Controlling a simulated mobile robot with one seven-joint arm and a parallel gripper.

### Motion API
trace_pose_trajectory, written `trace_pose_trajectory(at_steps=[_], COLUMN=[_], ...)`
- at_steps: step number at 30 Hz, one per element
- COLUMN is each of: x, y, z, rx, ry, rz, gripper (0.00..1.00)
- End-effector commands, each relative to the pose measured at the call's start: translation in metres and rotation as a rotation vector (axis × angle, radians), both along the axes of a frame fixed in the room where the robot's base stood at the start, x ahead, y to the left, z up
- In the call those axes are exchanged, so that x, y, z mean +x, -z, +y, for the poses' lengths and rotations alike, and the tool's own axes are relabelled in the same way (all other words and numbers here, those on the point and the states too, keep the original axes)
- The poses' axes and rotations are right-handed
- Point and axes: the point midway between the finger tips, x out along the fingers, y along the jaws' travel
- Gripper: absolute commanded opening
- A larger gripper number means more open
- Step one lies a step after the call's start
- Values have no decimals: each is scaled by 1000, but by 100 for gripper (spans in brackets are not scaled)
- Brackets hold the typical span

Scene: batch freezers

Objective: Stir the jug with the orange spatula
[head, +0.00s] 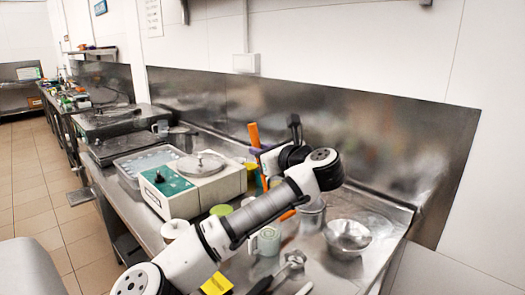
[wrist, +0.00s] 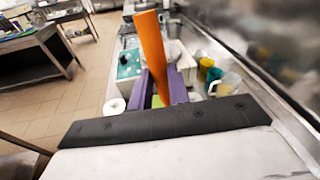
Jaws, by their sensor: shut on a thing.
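My gripper (head: 257,151) is shut on the orange spatula (head: 253,134), gripping it between purple fingers. In the wrist view the spatula (wrist: 151,52) stands up between the fingers of my gripper (wrist: 161,88); its lower end is hidden. In the head view my arm crosses in front of it, and a short orange piece shows below the arm; I cannot tell if it is the same spatula. A clear jug (wrist: 229,84) stands right of my fingers in the wrist view. I cannot tell whether the spatula is inside any jug.
A pale green mug (head: 267,241), a metal pot (head: 311,216) and a metal bowl (head: 347,237) stand on the steel counter near my arm. A white machine with a green panel (head: 168,185) is to the left. A steel backsplash (head: 390,145) rises behind.

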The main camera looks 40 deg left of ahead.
Motion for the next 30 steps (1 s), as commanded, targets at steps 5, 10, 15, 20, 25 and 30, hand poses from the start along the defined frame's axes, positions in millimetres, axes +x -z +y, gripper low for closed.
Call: trace_pose_trajectory(at_steps=[5, 10, 15, 20, 25, 30], x=[-2, -3, -5, -5, -4, -2], y=[14, 27, 40, 53, 66, 79], z=[3, 7, 10, 10, 7, 5], rx=[-1, -1, -1, -1, -1, -2], ry=[-1, -2, 0, 1, 1, 0], rz=[0, 1, 1, 1, 1, 1], gripper=[0, 0, 0, 0, 0, 0])
